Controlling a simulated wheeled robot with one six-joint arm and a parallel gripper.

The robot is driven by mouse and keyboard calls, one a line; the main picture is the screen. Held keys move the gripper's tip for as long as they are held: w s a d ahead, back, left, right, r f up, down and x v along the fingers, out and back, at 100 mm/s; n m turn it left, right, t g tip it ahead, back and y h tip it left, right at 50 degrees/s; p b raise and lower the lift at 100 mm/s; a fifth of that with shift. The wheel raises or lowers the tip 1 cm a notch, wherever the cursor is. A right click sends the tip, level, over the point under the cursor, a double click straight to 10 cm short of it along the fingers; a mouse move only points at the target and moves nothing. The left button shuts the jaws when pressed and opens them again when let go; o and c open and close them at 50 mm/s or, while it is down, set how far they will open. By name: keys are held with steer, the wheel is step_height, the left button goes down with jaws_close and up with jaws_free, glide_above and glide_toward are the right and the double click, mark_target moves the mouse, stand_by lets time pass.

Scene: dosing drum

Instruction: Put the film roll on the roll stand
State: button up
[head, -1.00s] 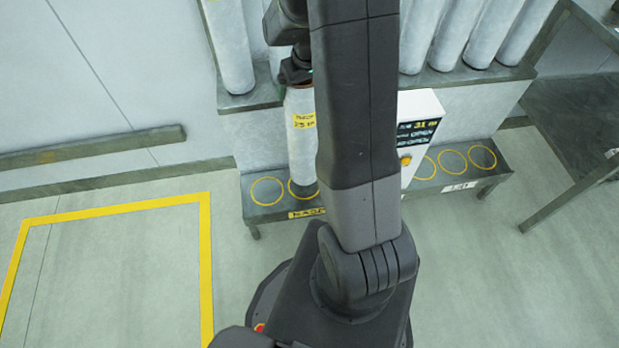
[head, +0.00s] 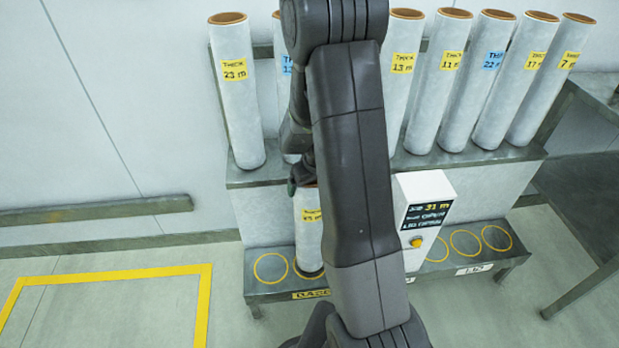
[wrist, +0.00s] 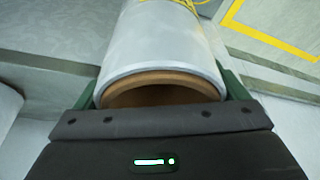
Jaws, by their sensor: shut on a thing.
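A white film roll (head: 308,228) with a yellow label stands upright at the second yellow ring from the left on the low grey stand (head: 262,290). Its base appears to be on or just above the stand; I cannot tell if it touches. My gripper (head: 303,182) is shut on the roll's top end, partly hidden behind my arm. In the wrist view, the green fingers (wrist: 160,92) sit on both sides of the roll's brown open core (wrist: 160,88), and the label shows further down the roll (wrist: 160,45).
Several white rolls with yellow or blue labels, such as one marked 23 m (head: 237,95), stand on the upper shelf (head: 250,178). A white box with a display reading 31 m (head: 425,212) stands right of my arm. Empty rings (head: 466,243) lie on the right. A dark table (head: 590,190) is far right.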

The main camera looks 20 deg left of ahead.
steer(key=shift+f, duration=0.8)
steer(key=shift+w+f, duration=0.1)
steer(key=shift+f, duration=0.05)
steer(key=o, duration=1.7)
steer(key=p+v, duration=0.1)
steer(key=v, duration=1.1)
